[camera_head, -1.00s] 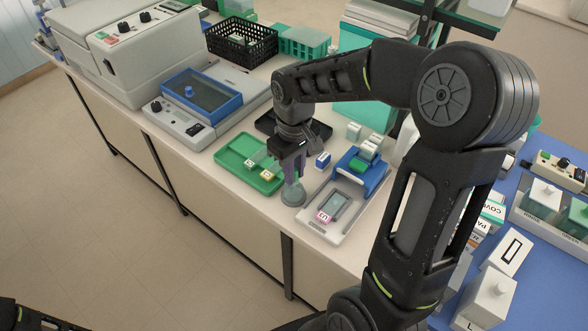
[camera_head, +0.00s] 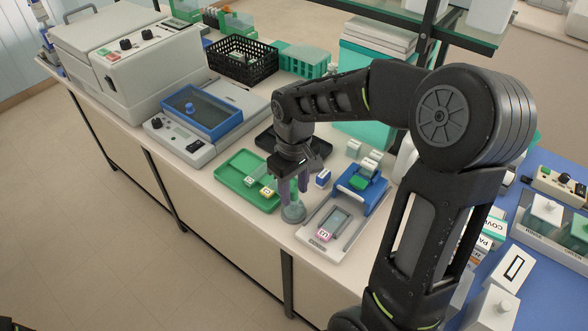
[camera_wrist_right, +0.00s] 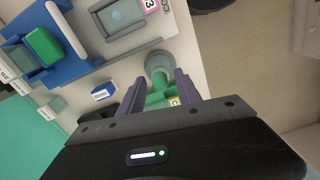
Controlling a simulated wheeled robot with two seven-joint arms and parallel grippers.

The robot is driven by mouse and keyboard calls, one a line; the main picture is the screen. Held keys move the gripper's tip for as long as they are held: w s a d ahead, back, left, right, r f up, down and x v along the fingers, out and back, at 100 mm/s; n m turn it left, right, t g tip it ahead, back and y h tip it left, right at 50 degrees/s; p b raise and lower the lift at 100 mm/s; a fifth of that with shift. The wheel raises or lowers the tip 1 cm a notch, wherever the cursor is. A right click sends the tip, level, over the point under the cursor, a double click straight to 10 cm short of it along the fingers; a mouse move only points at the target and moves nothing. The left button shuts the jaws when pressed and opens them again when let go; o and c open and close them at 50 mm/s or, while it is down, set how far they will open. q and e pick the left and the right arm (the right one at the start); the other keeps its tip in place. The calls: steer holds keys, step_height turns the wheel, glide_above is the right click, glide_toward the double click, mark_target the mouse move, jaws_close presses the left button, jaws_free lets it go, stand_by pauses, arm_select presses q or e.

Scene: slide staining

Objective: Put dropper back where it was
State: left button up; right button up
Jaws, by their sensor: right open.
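The dropper (camera_head: 295,187) is green at its upper part and stands upright at a round grey-green base (camera_head: 293,213) on the bench, between the green tray and the slide mount. My right gripper (camera_head: 290,194) is above this base with its purple fingers apart, one on each side of the dropper. In the right wrist view the green dropper (camera_wrist_right: 160,99) lies between the open fingers (camera_wrist_right: 162,80), with the round base (camera_wrist_right: 159,64) beyond. The dropper's lower end is hard to make out. My left gripper does not show.
A green tray (camera_head: 232,168) with small labelled slides is left of the gripper. A small blue-white block (camera_head: 323,178) stands close by.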

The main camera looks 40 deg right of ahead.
step_height(320, 180, up, 12)
steer(key=b, duration=0.1)
steer(key=shift+r, duration=0.25)
stand_by(0.6)
